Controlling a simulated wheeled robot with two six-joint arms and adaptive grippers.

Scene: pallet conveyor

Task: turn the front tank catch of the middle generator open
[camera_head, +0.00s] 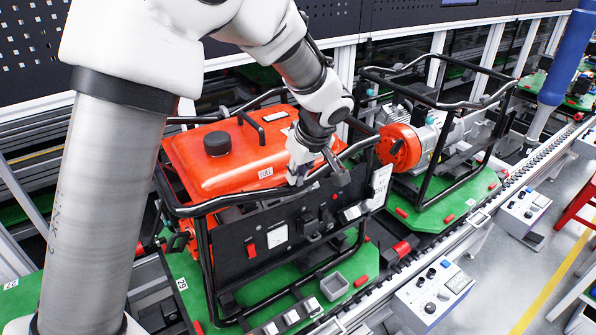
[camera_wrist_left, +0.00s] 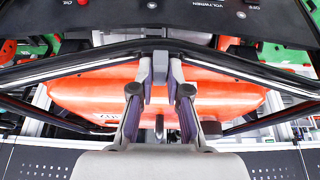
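The generator with the red fuel tank (camera_head: 225,160) stands in a black tube frame on a green pallet (camera_head: 355,268). A black fuel cap (camera_head: 217,144) is on its tank. My left gripper (camera_head: 318,182) is over the front top rail, at the tank's front edge. Its two fingers stand apart. In the left wrist view, the left gripper (camera_wrist_left: 161,78) points at a small grey block, apparently the front tank catch (camera_wrist_left: 160,60), at the rail between the fingertips. I cannot tell whether the fingers touch it. The catch is not clear in the head view. My right gripper is not in view.
A second generator (camera_head: 405,145) with a red round end stands in its own frame to the right. The conveyor rail (camera_head: 470,205) runs along the front, with control boxes (camera_head: 432,292) beside it.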

